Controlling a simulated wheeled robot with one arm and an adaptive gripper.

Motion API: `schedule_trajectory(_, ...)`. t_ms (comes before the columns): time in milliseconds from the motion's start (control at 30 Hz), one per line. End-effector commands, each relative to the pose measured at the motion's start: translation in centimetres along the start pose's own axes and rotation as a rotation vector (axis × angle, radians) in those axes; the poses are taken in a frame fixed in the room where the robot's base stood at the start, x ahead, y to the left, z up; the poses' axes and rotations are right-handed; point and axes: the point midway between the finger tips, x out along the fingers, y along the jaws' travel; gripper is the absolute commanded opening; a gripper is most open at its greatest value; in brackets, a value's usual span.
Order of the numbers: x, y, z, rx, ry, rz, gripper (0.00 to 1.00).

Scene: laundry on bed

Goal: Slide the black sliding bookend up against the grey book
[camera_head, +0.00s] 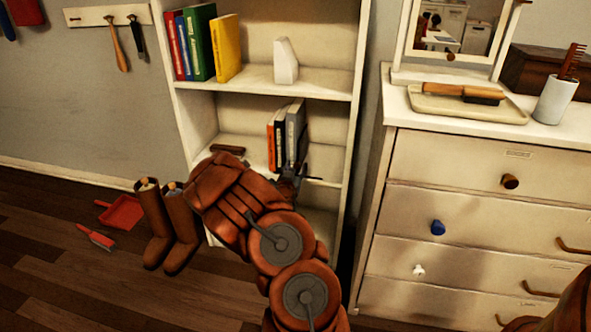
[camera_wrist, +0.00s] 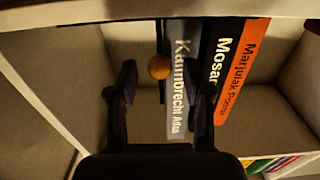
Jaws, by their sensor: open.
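The grey book (camera_head: 295,129) stands upright on the middle shelf, at the right end of a short row with a dark book and an orange book. It also shows in the wrist view (camera_wrist: 182,85), where the view is turned over and the orange book is at the right. The black bookend (camera_wrist: 161,92) shows there as a thin dark edge with a round orange-brown knob, close beside the grey book. I cannot tell whether they touch. My gripper (camera_wrist: 166,84) is open, its fingers on either side of the knob's line. In the head view my gripper (camera_head: 290,182) is before the shelf, partly hidden.
The white bookcase (camera_head: 352,130) has side walls and shelf boards close around my gripper. Upper-shelf books (camera_head: 203,45) and a white bookend (camera_head: 286,62) stand above. Boots (camera_head: 170,225) stand at left; a dresser (camera_head: 470,190) stands at right.

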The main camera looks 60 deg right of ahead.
Motion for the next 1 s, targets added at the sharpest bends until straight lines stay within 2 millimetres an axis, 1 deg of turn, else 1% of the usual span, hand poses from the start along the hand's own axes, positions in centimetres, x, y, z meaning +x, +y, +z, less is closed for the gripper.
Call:
schedule_trajectory(33,-0.01,-0.01,0.00,0.000,0.000,0.000,0.50)
schedule_trajectory(67,0.00,-0.01,-0.02,0.000,0.000,0.000,0.47)
schedule_trajectory(500,-0.02,0.00,-0.01,0.000,0.000,0.000,0.01)
schedule_trajectory(533,-0.02,0.00,-0.02,0.000,0.001,0.000,0.00)
schedule_trajectory(1000,-0.02,-0.04,-0.01,0.000,0.000,0.000,0.00)
